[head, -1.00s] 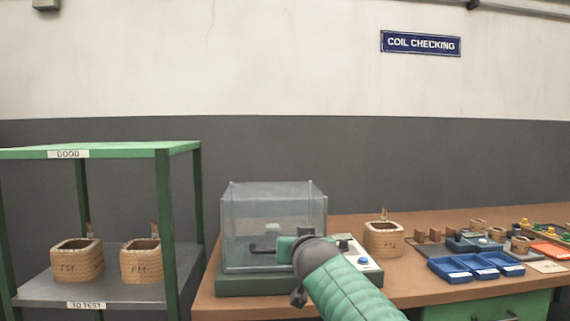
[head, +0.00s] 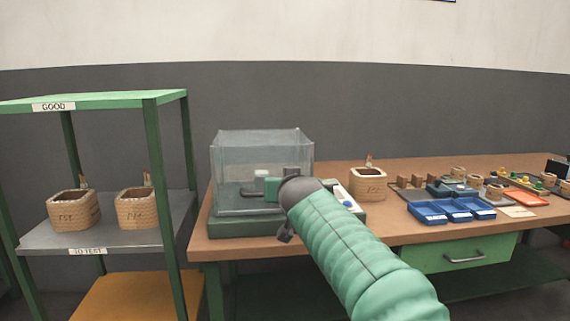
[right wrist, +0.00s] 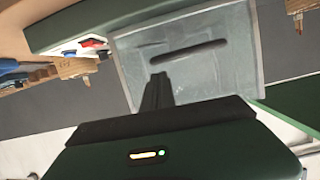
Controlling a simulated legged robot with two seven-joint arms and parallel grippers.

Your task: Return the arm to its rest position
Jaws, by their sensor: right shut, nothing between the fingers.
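My right arm (head: 345,245) reaches from the lower right to the front of a clear-covered test box (head: 235,160) on the table. The right gripper (right wrist: 157,92) is shut and empty in the right wrist view. Its fingers point at the clear cover (right wrist: 215,75), which has a dark bar handle (right wrist: 188,52). My left gripper is not in view.
Two wound coils (head: 73,212) (head: 137,212) stand on the grey shelf of a green rack (head: 153,155). Another coil (head: 368,187) stands on the brown table (head: 310,244) right of the box. Blue trays (head: 452,211) and several small parts lie further right.

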